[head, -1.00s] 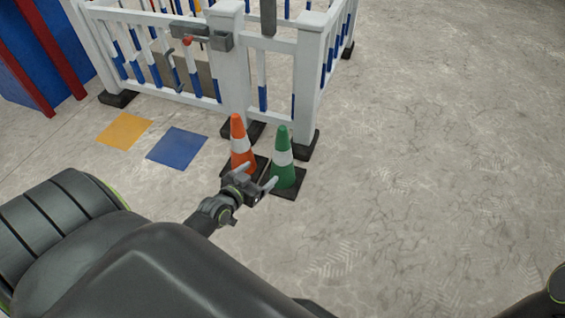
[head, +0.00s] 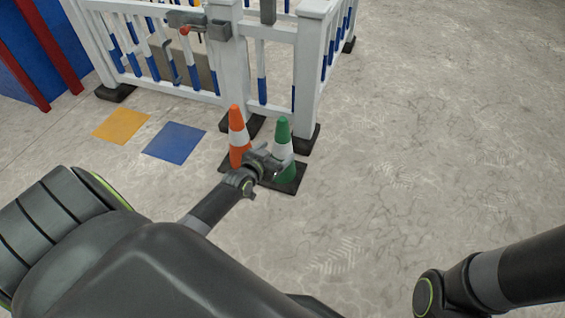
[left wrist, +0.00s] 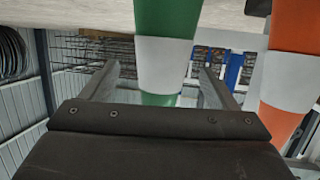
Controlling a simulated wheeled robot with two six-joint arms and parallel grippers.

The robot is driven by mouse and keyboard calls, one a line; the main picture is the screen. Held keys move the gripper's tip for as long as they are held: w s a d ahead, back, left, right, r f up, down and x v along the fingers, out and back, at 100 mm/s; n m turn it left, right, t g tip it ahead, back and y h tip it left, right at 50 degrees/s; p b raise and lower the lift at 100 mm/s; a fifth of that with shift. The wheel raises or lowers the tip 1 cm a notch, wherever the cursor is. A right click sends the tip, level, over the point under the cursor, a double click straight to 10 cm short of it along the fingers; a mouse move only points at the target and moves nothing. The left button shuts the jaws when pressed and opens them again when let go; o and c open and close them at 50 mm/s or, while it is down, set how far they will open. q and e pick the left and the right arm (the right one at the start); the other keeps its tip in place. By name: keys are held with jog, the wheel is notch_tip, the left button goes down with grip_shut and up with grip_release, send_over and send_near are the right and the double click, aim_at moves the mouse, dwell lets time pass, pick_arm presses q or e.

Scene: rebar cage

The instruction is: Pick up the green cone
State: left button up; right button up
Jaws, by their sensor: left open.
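The green cone (head: 283,137) with a white band stands upright on its dark square base, just in front of the fence's corner post. My left gripper (head: 274,163) is at its left front side in the head view and hides part of its lower body. In the left wrist view, which looks upside down, the green cone (left wrist: 165,55) shows between the two spread fingers of my open gripper (left wrist: 160,88). The gripper is empty; I cannot tell whether the fingers touch the cone. My right gripper is out of view.
An orange cone (head: 237,133) stands close to the left of the green one. A white and blue fence (head: 232,75) rises right behind both. Yellow (head: 121,126) and blue (head: 174,143) floor squares lie left. The floor to the right is clear.

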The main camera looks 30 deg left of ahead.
aim_at(278, 150)
pick_arm(q)
jog(key=b+x, duration=0.2)
jog(key=x, duration=0.2)
jog(key=shift+a+b, duration=0.15)
jog(key=shift+b, duration=0.2)
jog(key=shift+w+f, duration=0.1)
jog(key=shift+w, duration=0.55)
grip_shut()
